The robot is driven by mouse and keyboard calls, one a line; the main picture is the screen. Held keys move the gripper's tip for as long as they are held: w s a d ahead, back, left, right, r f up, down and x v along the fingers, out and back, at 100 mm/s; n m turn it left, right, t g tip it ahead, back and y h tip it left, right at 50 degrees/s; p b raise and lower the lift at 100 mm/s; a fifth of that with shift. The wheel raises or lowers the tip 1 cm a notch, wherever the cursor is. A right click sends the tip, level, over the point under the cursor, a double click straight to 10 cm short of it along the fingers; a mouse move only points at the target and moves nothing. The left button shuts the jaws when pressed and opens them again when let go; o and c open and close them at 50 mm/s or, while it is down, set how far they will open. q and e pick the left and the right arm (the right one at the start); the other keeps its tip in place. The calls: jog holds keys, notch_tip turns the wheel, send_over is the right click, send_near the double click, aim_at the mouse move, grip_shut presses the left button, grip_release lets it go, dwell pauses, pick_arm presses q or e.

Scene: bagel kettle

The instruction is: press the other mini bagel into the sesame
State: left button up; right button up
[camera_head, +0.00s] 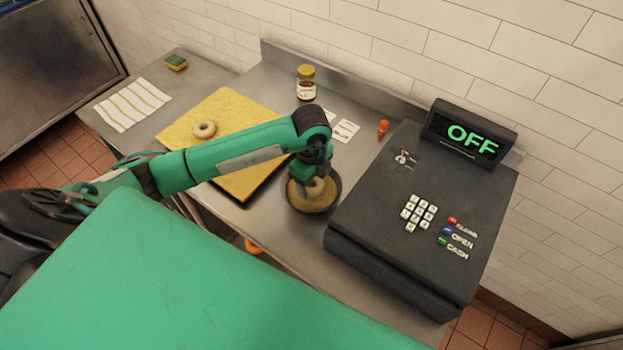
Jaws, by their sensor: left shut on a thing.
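My left gripper (312,180) points down over a dark round bowl (339,186) of tan sesame (312,205). It is shut on a pale mini bagel (317,187), which is low inside the bowl, at or just above the sesame. The gripper hides part of this bagel, so I cannot tell how firmly it touches. Another mini bagel (205,129) lies flat on the yellow board (228,107), left of my arm. My right gripper is not in view.
A dark cash register (400,240) reading OFF stands close right of the bowl. Behind are a jar with a yellow lid (306,83), white cards (345,130) and a small orange bottle (383,127). A striped cloth (132,104) and a sponge (176,63) lie far left.

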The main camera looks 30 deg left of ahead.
pick_arm(q)
jog(key=shift+f+b, duration=0.3)
jog(key=shift+f, duration=0.1)
dwell(0.3)
dwell(0.8)
notch_tip(320, 180, up, 10)
jog(key=p, duration=0.7)
dwell(0.3)
dwell(0.5)
